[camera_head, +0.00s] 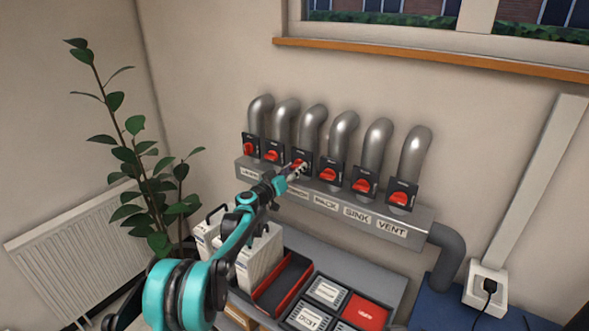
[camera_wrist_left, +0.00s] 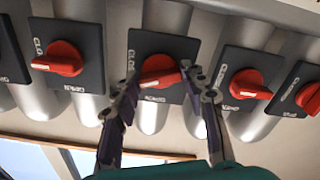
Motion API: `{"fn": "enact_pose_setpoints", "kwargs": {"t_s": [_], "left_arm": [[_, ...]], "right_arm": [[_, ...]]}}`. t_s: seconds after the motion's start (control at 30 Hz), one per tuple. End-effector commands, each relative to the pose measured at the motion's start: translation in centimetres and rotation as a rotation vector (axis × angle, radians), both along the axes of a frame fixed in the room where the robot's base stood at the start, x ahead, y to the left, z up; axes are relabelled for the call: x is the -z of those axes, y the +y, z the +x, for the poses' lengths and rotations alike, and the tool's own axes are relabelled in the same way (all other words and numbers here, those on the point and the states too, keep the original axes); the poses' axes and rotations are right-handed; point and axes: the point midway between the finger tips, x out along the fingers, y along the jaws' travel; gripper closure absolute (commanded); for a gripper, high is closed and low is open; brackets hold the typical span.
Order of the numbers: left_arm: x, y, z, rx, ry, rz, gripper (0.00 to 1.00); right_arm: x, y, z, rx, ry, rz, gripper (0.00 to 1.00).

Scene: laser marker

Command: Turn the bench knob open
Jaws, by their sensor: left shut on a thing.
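Several red knobs on black plates line a grey duct under curved pipes. The bench knob (camera_wrist_left: 160,71) is the third from the left in the head view, above a label partly hidden by my arm and ending in "NCH". My left gripper (camera_head: 297,169) reaches up to it and covers much of it. In the left wrist view, the left gripper's fingers (camera_wrist_left: 163,78) stand on both sides of the red handle, shut on it. The handle lies nearly level there, slightly tilted, between the partly covered plate markings. My right gripper is not in view.
Neighbouring knobs are close on both sides, including the pack knob (camera_head: 328,174) and the one to its left (camera_head: 272,156). A plant (camera_head: 130,150) stands at the left. A red-edged tray (camera_head: 283,284) and boxes sit below on the bench.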

Motion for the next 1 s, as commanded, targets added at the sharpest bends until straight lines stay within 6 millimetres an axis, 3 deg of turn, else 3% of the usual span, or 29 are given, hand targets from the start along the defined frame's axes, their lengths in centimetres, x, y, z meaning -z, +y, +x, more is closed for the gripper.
{"fn": "enact_pose_setpoints", "kwargs": {"t_s": [1.0], "left_arm": [[-0.03,0.00,0.04,0.000,0.526,-0.788,0.86]], "right_arm": [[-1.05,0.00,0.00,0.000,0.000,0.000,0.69]]}}
